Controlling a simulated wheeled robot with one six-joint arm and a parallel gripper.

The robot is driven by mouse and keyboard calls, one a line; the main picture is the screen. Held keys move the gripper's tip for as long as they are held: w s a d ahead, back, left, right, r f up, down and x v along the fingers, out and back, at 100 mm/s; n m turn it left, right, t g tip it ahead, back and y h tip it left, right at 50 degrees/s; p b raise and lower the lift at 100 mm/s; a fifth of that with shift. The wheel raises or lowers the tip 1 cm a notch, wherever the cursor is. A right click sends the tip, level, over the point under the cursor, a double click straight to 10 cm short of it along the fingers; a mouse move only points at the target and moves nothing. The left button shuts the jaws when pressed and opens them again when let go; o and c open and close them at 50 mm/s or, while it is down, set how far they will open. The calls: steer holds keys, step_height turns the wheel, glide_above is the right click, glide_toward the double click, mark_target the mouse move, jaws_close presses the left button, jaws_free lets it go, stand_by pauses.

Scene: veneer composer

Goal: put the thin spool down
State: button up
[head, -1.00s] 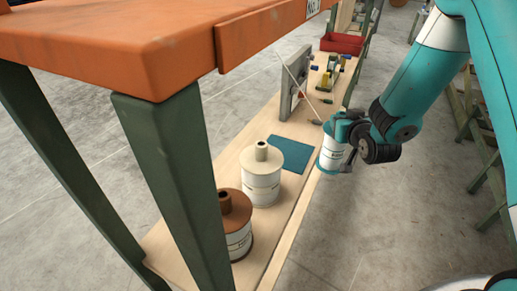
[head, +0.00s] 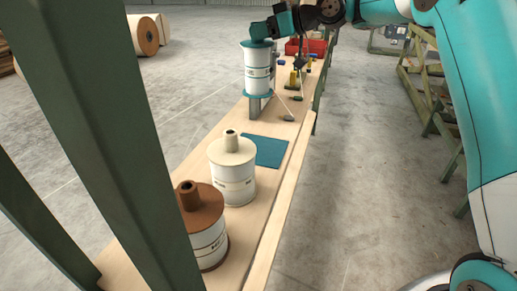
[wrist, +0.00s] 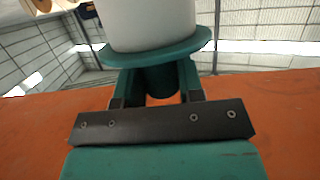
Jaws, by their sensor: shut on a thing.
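My gripper (head: 262,32) is shut on the neck of the thin spool (head: 257,72), a white cylinder with teal flanges and a printed label. In the head view the spool hangs upright below the gripper, in front of the far part of the bench; whether it touches anything beneath is unclear. In the wrist view, my gripper (wrist: 156,84) closes around the dark teal neck, and the spool's white body (wrist: 150,22) and teal flange (wrist: 158,52) fill the top middle. A flat teal mat (head: 264,150) lies bare on the bench.
A cream-topped spool (head: 232,172) and a brown-topped spool (head: 203,225) stand on the narrow wooden bench (head: 268,210) nearer me. Small tools and a red bin (head: 306,46) are at its far end. A dark green post (head: 105,120) stands at left.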

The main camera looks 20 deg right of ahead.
step_height(320, 180, down, 20)
steer(key=p, duration=0.3)
steer(key=o, duration=1)
steer(key=shift+r, duration=0.1)
